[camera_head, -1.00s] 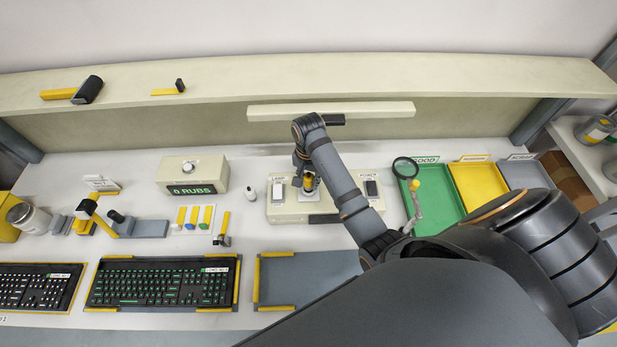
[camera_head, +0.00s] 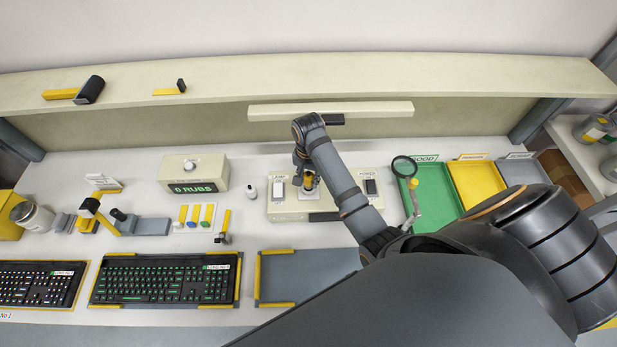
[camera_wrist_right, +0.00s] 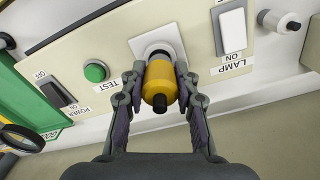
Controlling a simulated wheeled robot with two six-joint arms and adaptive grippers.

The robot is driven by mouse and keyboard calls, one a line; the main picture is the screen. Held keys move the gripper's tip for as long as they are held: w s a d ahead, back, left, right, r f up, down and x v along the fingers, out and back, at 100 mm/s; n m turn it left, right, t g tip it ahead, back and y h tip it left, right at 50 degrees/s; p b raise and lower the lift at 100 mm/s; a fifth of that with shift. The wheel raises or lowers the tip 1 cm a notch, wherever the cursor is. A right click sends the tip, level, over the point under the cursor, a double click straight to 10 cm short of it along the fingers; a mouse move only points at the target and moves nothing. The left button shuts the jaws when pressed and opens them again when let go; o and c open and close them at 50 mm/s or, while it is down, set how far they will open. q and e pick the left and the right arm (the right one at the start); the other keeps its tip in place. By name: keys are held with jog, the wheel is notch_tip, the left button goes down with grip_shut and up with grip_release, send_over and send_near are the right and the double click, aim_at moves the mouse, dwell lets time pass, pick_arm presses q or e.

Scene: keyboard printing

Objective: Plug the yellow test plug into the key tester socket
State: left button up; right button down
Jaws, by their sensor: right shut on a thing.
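The yellow test plug (camera_wrist_right: 160,84) is between the fingers of my right gripper (camera_wrist_right: 161,100) in the right wrist view. It lies over the pale square socket plate (camera_wrist_right: 148,43) of the key tester (camera_wrist_right: 195,50), its far end at the plate. I cannot tell how deep it sits, as the plug hides the hole. In the head view my right gripper (camera_head: 307,182) is over the tester box (camera_head: 288,211), and the arm hides part of it. The right gripper is shut on the plug. My left gripper is not in view.
On the tester are a green TEST button (camera_wrist_right: 95,71), a white LAMP switch (camera_wrist_right: 232,31) and a dark POWER switch (camera_wrist_right: 57,94). A magnifier (camera_head: 404,167) stands right of it, by the green tray (camera_head: 440,205). A small white bottle (camera_head: 250,192) stands left of it.

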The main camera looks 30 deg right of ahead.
aim_at(308, 175)
jog(key=shift+f, duration=0.55)
dwell(0.8)
jog(key=shift+f, duration=0.6)
jog(key=c, duration=0.9)
grip_release()
jog(key=shift+r, duration=3)
